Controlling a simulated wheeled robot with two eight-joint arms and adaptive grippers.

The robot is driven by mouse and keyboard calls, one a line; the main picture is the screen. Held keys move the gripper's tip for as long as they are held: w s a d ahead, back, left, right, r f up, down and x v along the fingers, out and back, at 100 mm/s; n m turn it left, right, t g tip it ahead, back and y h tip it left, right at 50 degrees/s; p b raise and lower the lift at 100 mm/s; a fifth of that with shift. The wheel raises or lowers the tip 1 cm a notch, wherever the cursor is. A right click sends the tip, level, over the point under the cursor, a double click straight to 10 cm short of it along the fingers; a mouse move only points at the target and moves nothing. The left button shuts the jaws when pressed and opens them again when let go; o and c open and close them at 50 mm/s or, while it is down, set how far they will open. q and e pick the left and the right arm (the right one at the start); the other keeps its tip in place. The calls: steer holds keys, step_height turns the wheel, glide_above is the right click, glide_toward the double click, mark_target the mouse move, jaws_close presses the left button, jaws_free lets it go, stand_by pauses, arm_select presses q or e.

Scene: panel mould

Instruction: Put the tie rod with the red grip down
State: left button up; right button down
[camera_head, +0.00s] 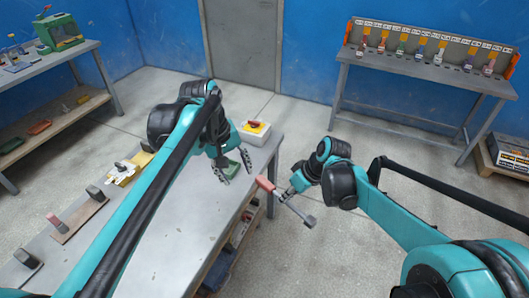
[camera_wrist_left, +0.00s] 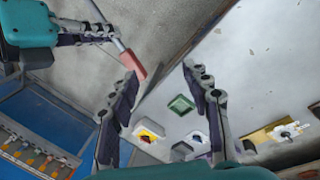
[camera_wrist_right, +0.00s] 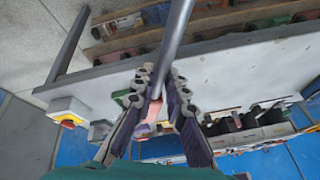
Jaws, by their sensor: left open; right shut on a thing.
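The tie rod with the red grip (camera_head: 265,184) is held by my right gripper (camera_head: 287,194), off the right edge of the grey table. Its metal bar slants down to a block-like end over the floor. In the right wrist view the bar (camera_wrist_right: 176,38) runs between the shut fingers (camera_wrist_right: 160,85), with the red grip (camera_wrist_right: 153,112) beyond them. My left gripper (camera_head: 233,172) is open and empty above the table's right part. The left wrist view shows its spread fingers (camera_wrist_left: 160,85), with the red grip (camera_wrist_left: 132,64) apart from them.
The grey table (camera_head: 178,245) has bare room in its middle and front. A green block (camera_head: 230,170) lies below my left gripper. A white-and-yellow box with a red knob (camera_head: 255,128) stands at the far end. Wooden-based items (camera_head: 80,218) line the left side. A rack table (camera_head: 430,78) stands behind.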

mark_target(275, 187)
arm_select(q)
steer(key=w+d+f+n+g, duration=0.25)
steer(key=w+d+g, duration=0.25)
steer(key=w+d, duration=0.3)
steer(key=shift+n+h, duration=0.35)
steer(key=shift+h, duration=0.15)
steer(key=x, duration=0.7)
steer(key=w+x, duration=0.1)
steer(key=x, duration=0.2)
steer(key=shift+s+f, duration=0.1)
steer(key=shift+f, duration=0.5)
jaws_close()
arm_select(e)
steer(key=c, duration=1.5)
jaws_free()
steer(key=shift+o, duration=0.2)
steer(key=shift+r, duration=0.1)
